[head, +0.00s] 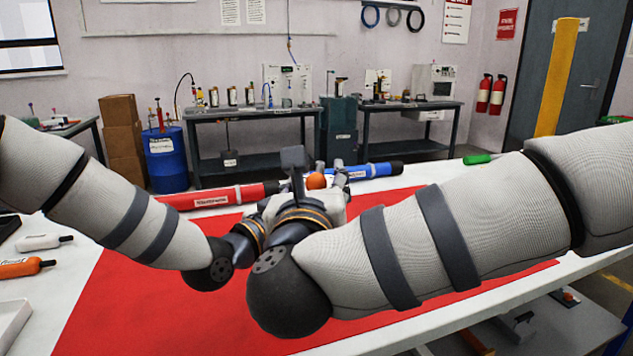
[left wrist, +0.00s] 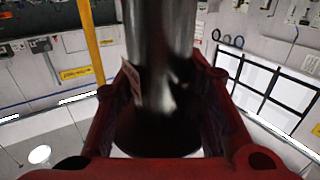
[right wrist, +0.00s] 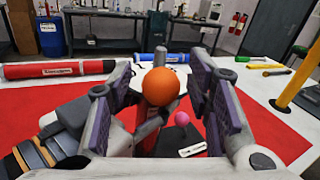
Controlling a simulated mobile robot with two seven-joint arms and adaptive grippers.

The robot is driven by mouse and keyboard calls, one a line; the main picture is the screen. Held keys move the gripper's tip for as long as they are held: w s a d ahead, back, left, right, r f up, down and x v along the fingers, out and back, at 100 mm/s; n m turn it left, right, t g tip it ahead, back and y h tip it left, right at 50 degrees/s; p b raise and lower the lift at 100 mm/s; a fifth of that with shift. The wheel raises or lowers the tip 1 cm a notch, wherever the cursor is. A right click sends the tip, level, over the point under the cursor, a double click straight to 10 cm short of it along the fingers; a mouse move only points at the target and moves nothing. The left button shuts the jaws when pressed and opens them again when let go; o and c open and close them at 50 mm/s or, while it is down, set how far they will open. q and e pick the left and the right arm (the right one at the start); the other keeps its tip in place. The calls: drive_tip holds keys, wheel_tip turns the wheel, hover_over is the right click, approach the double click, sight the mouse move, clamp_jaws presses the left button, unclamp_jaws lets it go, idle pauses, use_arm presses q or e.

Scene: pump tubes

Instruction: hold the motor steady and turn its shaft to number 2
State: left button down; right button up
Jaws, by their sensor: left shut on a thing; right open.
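The motor is mostly hidden behind my arms in the head view. In the left wrist view a shiny dark metal cylinder, which looks like the motor (left wrist: 160,60), stands between the jaws of my left gripper. My left gripper is shut on it. An orange ball (right wrist: 160,87), perhaps the knob on the shaft, sits between the spread purple-grey pads of my right gripper (right wrist: 160,95) and appears clear of both. The ball (head: 316,181) also shows in the head view, between the fingers of my right gripper (head: 317,170). The number marks cannot be read.
A red tube (head: 212,197) lies at the back left of the red mat (head: 130,300), and a blue tube (head: 372,170) lies behind the grippers. A small pink ball (right wrist: 182,118) shows below the orange one. The mat's front is bare.

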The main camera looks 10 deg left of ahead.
clamp_jaws()
drive_tip(key=shift+d+n+y, duration=0.4)
drive_tip(key=shift+n+y, duration=0.1)
drive_tip(key=shift+y, duration=0.3)
unclamp_jaws()
drive_tip(key=s+d, duration=0.1)
drive_tip(key=s, duration=1)
drive_tip(key=shift+s+d, duration=0.4)
